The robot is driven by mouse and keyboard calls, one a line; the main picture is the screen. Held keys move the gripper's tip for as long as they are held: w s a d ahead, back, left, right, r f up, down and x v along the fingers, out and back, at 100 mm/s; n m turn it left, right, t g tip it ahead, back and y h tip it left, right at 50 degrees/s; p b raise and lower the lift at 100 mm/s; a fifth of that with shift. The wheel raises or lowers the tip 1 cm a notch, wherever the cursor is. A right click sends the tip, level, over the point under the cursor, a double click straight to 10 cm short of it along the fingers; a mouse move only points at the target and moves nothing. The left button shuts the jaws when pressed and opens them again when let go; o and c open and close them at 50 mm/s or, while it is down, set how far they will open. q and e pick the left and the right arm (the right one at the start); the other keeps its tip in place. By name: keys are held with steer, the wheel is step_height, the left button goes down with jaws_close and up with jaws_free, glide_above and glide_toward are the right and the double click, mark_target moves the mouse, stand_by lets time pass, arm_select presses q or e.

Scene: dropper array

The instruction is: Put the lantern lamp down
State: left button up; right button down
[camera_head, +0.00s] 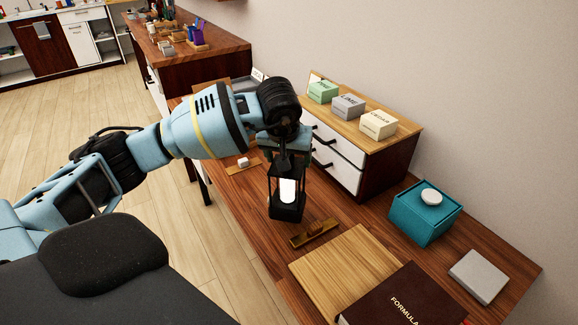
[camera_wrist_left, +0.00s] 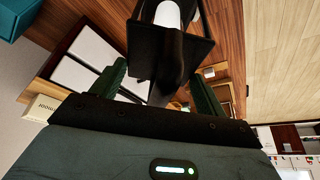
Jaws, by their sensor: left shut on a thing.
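A black lantern lamp (camera_head: 287,193) with a white candle-like core hangs upright below my left gripper (camera_head: 291,150) in the head view. My left gripper is shut on the lantern's top. In the left wrist view the lantern (camera_wrist_left: 172,45) shows between the two dark green fingers of the left gripper (camera_wrist_left: 160,85). The lantern is over the wooden table (camera_head: 350,212); whether its base touches the table I cannot tell. My right gripper is not in view.
A wooden board (camera_head: 342,262), a small brown wooden piece (camera_head: 314,233) and a dark red book (camera_head: 400,298) lie nearby. A teal box (camera_head: 424,215) and a grey block (camera_head: 478,276) stand right. A drawer unit (camera_head: 375,155) with three small boxes stands behind.

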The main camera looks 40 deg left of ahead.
arm_select(q)
steer(key=shift+w+r, duration=0.1)
steer(key=shift+w, duration=0.2)
steer(key=shift+f, duration=1.9)
steer(key=o, duration=2.1)
steer(key=shift+c, duration=0.2)
steer(key=shift+r, duration=0.25)
steer(key=p+v, duration=0.1)
steer(key=v, duration=1)
steer(key=shift+s+d+r, duration=0.1)
steer(key=shift+s+r, duration=0.15)
steer(key=shift+s, duration=0.05)
